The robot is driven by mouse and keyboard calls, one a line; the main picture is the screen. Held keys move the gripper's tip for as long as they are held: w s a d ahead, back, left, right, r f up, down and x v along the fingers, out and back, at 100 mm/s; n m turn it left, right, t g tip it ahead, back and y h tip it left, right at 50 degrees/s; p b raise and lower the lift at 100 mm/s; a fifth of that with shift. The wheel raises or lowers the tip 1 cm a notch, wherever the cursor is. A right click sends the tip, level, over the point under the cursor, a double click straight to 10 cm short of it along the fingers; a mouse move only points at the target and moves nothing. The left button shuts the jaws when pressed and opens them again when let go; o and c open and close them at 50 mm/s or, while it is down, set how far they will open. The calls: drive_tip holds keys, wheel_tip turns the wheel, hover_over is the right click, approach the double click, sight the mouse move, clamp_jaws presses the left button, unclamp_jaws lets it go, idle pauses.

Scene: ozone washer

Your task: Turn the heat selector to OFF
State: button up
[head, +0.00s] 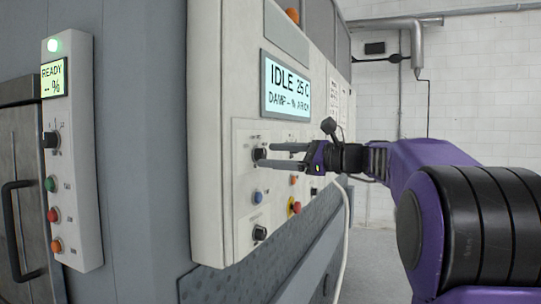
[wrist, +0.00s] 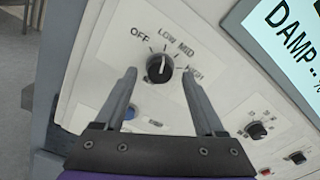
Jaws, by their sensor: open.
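The heat selector is a round black knob (wrist: 159,70) with a white pointer line, on a pale panel with the labels OFF, LOW, MID and HIGH around it. In the wrist view its pointer points up, seemingly toward LOW. The knob also shows in the head view (head: 259,154), on the front of the machine. My gripper (wrist: 159,76) is open and empty, with one finger on each side of the knob and gaps visible between. In the head view my gripper (head: 268,155) reaches in from the right, its fingertips close to the knob; contact cannot be told.
A display (head: 285,88) reading IDLE is above the selector. A blue button (head: 258,197) and another black knob (head: 259,233) are below it. A red and yellow button (head: 293,207) is to the right. A separate control strip (head: 75,180) stands at left.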

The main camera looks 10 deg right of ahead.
drive_tip(key=shift+w+a, duration=0.45)
drive_tip(key=shift+a, duration=0.1)
clamp_jaws()
